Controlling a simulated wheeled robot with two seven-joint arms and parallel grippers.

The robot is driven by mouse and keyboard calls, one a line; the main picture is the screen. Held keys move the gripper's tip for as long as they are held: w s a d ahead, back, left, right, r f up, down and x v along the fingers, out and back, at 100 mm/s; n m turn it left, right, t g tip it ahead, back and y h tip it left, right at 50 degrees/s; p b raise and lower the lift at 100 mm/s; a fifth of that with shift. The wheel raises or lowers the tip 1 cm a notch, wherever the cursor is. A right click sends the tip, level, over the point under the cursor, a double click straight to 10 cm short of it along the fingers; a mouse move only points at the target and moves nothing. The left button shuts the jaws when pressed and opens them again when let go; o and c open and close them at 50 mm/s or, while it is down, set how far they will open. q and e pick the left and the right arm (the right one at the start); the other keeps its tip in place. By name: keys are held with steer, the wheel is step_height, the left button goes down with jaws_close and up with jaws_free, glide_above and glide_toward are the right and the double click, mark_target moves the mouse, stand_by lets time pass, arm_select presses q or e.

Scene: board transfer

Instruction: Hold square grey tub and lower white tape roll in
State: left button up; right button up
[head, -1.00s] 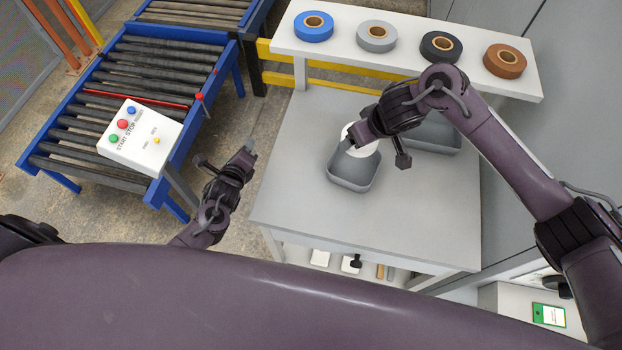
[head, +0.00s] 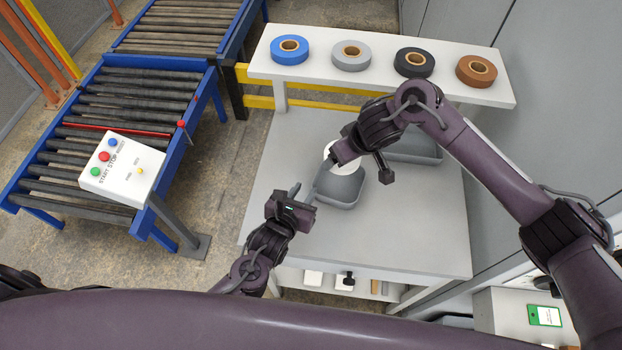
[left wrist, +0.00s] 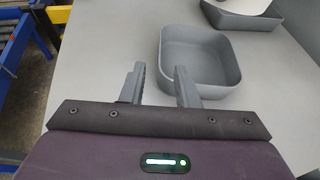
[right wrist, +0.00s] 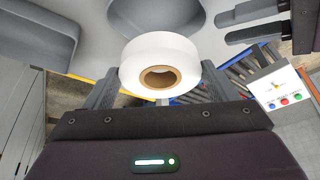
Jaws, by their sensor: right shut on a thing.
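The square grey tub (head: 340,192) stands upright on the table, and it also shows in the left wrist view (left wrist: 202,55). My left gripper (head: 304,192) is open and empty at the tub's near left corner. In the left wrist view its fingers (left wrist: 160,80) are spread, the right one overlapping the tub's corner; contact cannot be told. My right gripper (right wrist: 160,92) is shut on the white tape roll (right wrist: 160,57), whose brown core faces the right wrist camera. In the head view the roll (head: 329,149) is above the tub's far side, partly hidden by the gripper.
A second grey tub (head: 418,150) stands to the right. A white shelf (head: 385,82) behind carries blue, grey, black and brown rolls. A control box (head: 122,170) and roller conveyor (head: 75,150) stand left. The table's (head: 400,235) front part is clear.

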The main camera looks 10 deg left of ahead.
mark_target(317, 173)
arm_select(q)
steer(key=x, duration=0.8)
steer(key=shift+w+f, duration=0.1)
steer(key=shift+w, duration=0.05)
jaws_close()
